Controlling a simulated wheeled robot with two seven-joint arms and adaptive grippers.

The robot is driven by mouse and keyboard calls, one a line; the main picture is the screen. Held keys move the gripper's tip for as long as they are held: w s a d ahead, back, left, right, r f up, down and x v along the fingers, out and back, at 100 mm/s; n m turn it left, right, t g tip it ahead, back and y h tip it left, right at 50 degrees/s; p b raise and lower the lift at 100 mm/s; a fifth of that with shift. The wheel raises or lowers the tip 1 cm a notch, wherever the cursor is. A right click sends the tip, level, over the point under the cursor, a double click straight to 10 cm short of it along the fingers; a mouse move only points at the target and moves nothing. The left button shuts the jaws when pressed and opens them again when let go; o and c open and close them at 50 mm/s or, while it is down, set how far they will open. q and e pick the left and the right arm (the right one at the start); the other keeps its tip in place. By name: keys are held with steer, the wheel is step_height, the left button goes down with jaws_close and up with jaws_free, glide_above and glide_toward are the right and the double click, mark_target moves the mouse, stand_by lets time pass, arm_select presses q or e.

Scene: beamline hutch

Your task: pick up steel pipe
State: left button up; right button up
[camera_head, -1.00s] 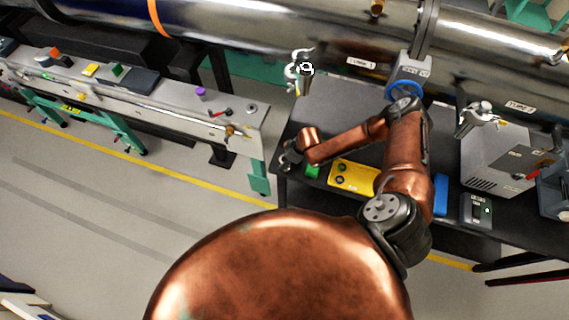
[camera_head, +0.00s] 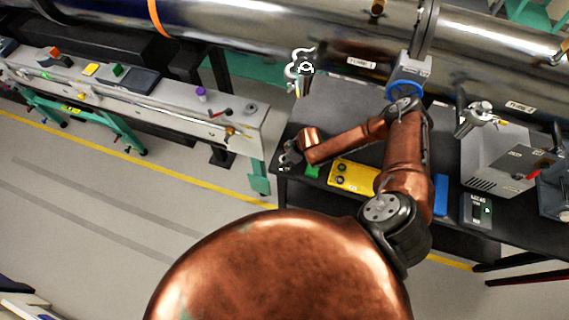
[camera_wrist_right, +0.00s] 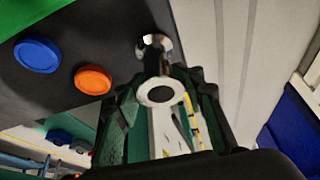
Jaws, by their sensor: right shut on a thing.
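My right gripper (camera_head: 289,158) is at the left edge of the dark table in the head view, small and partly hidden by its own wrist. In the right wrist view the two fingers of the gripper (camera_wrist_right: 158,84) are closed around a tube. It is the steel pipe (camera_wrist_right: 145,95), seen end-on as a pale ring with a dark hole. The pipe's length is mostly hidden, and I cannot make it out in the head view. My left gripper is not in view.
The dark table (camera_head: 340,98) holds a yellow box (camera_head: 352,177), a green block (camera_head: 312,171), a blue block (camera_head: 440,195) and a grey instrument (camera_head: 492,155). A clamp stand (camera_head: 303,68) stands at its back left. A grey bench (camera_head: 240,117) with small items lies left, beyond a gap.

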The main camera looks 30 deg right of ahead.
steer(key=shift+r, duration=0.1)
stand_by(0.3)
steer(key=shift+r, duration=0.5)
steer(key=s+r, duration=1.2)
steer(key=s, duration=0.2)
steer(key=shift+b, duration=0.3)
